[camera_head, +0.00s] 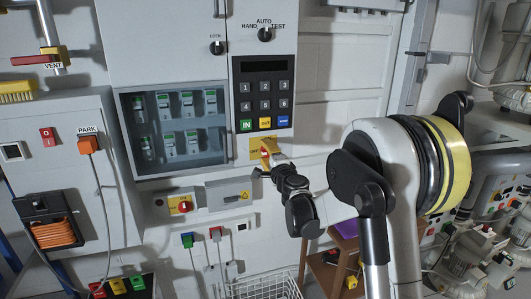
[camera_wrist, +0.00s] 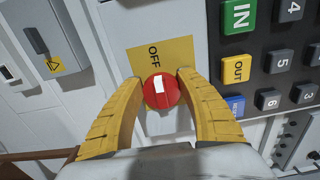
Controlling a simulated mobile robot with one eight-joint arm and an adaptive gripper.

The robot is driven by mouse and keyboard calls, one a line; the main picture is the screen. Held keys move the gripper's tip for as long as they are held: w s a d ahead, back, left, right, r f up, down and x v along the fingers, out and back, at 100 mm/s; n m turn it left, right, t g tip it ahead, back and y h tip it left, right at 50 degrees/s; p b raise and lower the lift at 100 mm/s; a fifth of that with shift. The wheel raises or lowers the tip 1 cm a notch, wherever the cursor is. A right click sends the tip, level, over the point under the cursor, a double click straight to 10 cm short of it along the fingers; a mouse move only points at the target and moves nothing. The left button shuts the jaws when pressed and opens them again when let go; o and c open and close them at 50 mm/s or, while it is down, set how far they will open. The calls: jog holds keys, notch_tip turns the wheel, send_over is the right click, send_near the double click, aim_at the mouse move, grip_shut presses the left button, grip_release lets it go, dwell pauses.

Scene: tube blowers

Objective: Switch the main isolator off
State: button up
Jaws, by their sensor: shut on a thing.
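A round red knob (camera_wrist: 161,92) on a yellow plate (camera_wrist: 136,62) marked OFF is between my gripper's (camera_wrist: 161,94) two yellow fingers in the wrist view. The fingers are shut on the knob's sides. A white mark on the knob's face lies on the side towards the word OFF. In the head view the yellow plate (camera_head: 255,147) sits below the keypad on the cabinet. My gripper (camera_head: 268,158) reaches it from the lower right and hides most of the knob. Any other label on the plate is hidden.
The keypad (camera_head: 263,90) is just above the plate. A glass-fronted breaker box (camera_head: 172,128) is to its left. Below are another red rotary switch on yellow (camera_head: 181,205) and a grey box with a warning sign (camera_head: 229,193). A wire basket (camera_head: 265,288) stands lower down.

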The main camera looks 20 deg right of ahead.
dwell(0.3)
jog(key=o, duration=1.2)
jog(key=shift+o, duration=0.2)
jog(key=s, duration=1.2)
